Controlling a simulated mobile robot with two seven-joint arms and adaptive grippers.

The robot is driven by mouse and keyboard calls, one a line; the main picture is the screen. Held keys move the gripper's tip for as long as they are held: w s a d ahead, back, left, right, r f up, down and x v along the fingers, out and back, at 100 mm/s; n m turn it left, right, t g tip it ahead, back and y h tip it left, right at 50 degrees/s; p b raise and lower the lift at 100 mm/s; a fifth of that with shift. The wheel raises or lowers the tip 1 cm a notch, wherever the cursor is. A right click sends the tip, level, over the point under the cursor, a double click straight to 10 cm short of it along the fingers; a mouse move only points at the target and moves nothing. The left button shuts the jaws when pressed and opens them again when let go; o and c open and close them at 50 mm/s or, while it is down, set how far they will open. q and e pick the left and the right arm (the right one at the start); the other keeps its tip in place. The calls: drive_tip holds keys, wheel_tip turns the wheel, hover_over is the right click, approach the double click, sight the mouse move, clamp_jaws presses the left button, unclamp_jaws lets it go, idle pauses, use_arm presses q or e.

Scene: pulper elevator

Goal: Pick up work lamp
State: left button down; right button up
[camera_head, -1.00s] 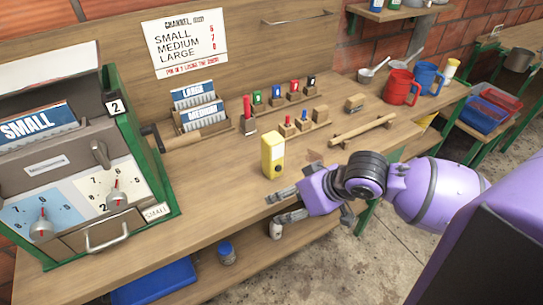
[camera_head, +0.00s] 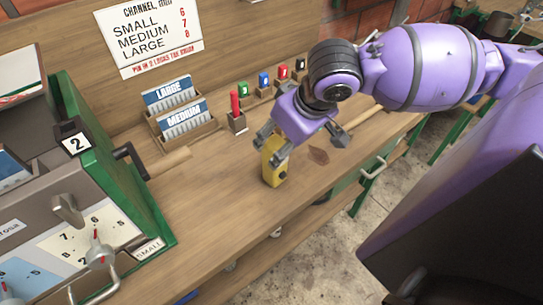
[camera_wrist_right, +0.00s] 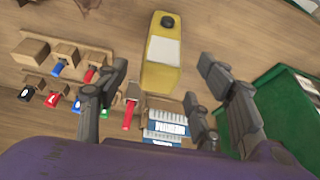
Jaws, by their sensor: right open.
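The work lamp is a small yellow box-shaped thing (camera_head: 274,172) standing upright on the wooden bench. Its upper part is partly hidden by my right gripper (camera_head: 303,146). In the right wrist view the lamp (camera_wrist_right: 162,68) shows a pale panel and a dark round knob, just ahead of the fingers. My right gripper (camera_wrist_right: 160,88) is open, above and close to the lamp. Whether a finger touches it I cannot tell. My left gripper is not in view.
A grey and green machine (camera_head: 100,215) stands at the left. Behind the lamp are a card rack (camera_head: 190,133), a red-handled tool in a wooden block (camera_head: 236,112) and several small coloured pieces in holders. The bench front is clear.

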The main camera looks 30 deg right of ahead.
drive_tip(key=x, duration=0.4)
drive_tip(key=shift+w+a+f+b, duration=0.1)
drive_tip(key=shift+b, duration=0.25)
drive_tip(key=shift+w+f, duration=0.3)
drive_tip(key=shift+f, duration=0.2)
drive_tip(key=shift+c, duration=0.5)
drive_tip(key=c, duration=1.3)
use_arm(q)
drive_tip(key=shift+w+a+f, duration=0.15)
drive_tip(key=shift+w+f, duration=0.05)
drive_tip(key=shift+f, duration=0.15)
use_arm(e)
drive_tip(key=shift+c, duration=0.2)
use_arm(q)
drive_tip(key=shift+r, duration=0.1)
use_arm(e)
drive_tip(key=shift+r, duration=0.15)
